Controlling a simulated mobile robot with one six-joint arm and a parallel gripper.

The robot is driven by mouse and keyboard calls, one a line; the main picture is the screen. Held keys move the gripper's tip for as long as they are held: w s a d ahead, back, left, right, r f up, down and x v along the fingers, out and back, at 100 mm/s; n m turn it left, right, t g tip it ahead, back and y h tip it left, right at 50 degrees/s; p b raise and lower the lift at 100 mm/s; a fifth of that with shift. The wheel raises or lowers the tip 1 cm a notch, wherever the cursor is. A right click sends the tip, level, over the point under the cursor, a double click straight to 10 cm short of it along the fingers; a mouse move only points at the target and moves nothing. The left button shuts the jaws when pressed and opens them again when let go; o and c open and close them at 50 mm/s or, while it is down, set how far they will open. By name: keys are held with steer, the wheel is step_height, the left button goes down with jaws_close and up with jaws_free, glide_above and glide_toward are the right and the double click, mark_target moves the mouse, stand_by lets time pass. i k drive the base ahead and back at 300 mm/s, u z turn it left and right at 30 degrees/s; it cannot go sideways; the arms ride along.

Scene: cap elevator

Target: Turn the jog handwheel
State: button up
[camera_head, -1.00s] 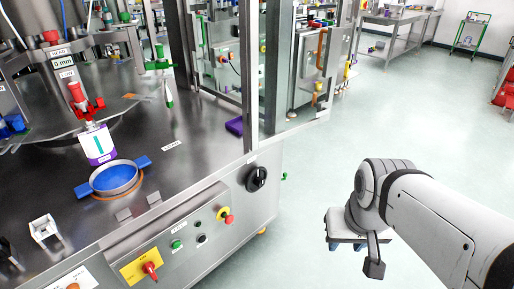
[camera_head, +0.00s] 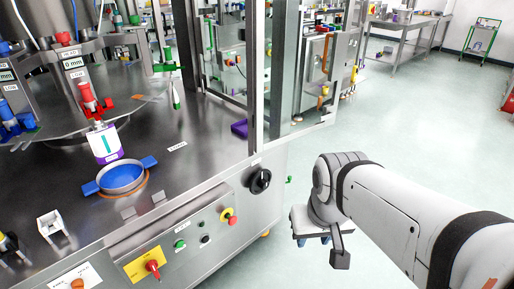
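The jog handwheel looks to be the black round knob (camera_head: 260,180) on the right end of the steel machine's front panel. It has a pale mark across its face. My gripper (camera_head: 312,239) hangs at the end of my white arm, to the right of the knob and lower in the picture, apart from it. Only its pale body and small bluish finger ends show, pointing down over the floor. The finger gap is too small and hidden to read, and nothing is visibly held.
A blue-handled ring (camera_head: 121,177) sits on the machine top. A glass-walled frame rises behind the knob. Floor at right is clear.

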mark_target(260, 182)
steer(key=z, duration=0.05)
steer(key=i, duration=0.9)
steer(key=u, duration=0.05)
